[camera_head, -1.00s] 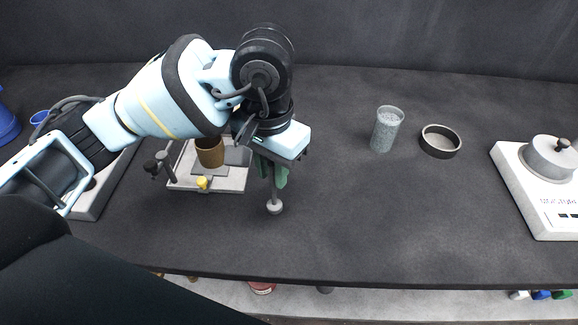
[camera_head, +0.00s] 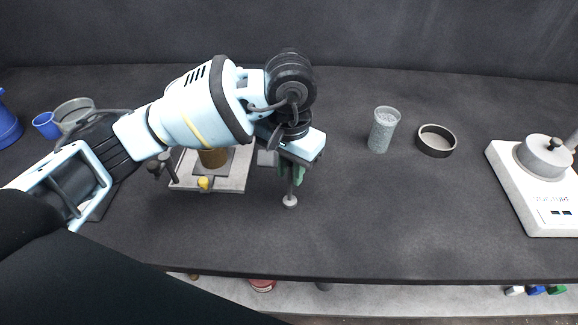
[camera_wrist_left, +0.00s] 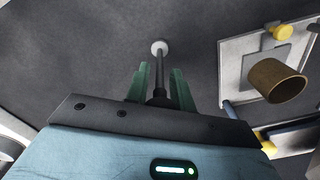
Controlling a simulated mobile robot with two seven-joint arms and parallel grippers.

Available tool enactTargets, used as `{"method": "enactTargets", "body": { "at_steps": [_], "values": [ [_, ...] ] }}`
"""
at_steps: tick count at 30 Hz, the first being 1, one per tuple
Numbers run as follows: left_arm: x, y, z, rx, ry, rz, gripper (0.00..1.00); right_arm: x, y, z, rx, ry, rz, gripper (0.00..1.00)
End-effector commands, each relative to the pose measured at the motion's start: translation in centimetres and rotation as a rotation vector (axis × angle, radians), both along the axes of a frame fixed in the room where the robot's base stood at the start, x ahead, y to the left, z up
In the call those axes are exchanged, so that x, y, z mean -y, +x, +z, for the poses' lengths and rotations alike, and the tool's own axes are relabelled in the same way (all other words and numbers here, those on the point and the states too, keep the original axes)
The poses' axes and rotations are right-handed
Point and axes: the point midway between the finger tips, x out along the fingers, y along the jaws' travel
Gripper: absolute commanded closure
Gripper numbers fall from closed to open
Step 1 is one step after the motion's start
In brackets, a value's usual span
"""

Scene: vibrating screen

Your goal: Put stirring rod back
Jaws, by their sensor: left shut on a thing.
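My left gripper (camera_head: 291,172) is shut on the stirring rod (camera_head: 290,200), a thin dark rod with a pale round knob at its end. The rod hangs from the green fingers, knob down, above or near the table; whether the knob touches is unclear. In the left wrist view, the rod (camera_wrist_left: 160,70) runs between the two green fingers (camera_wrist_left: 159,85), with the pale knob beyond them. A clear beaker (camera_head: 383,130) with grey grains stands to the right of the gripper. My right gripper is not in view.
A brown cup (camera_head: 213,158) stands on a grey stand plate (camera_head: 228,184) with a yellow knob, left of the gripper. A round sieve (camera_head: 436,141) and a white balance-like device (camera_head: 525,190) are on the right. Blue and grey vessels are at far left. The front middle table is clear.

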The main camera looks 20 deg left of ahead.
Motion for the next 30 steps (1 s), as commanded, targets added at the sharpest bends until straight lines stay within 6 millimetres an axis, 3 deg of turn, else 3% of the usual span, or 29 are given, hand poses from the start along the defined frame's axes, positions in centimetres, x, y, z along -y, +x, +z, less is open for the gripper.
{"method": "enactTargets", "body": {
  "at_steps": [9,10,15,23,30],
  "values": [
    [0.0,0.0,-0.6,-0.002,0.001,0.001,0.99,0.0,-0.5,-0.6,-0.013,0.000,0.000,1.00],
    [0.0,0.0,-0.5,-0.002,0.001,0.001,0.73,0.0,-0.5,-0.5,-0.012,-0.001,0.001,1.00],
    [0.0,0.0,-0.4,-0.001,0.000,0.001,0.54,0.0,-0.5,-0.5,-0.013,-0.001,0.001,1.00],
    [0.0,0.0,-0.3,-0.001,0.000,0.001,0.54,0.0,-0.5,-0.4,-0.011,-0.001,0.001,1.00],
    [0.0,0.1,2.0,0.002,0.000,0.000,0.54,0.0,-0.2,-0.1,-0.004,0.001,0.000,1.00]
  ]
}}
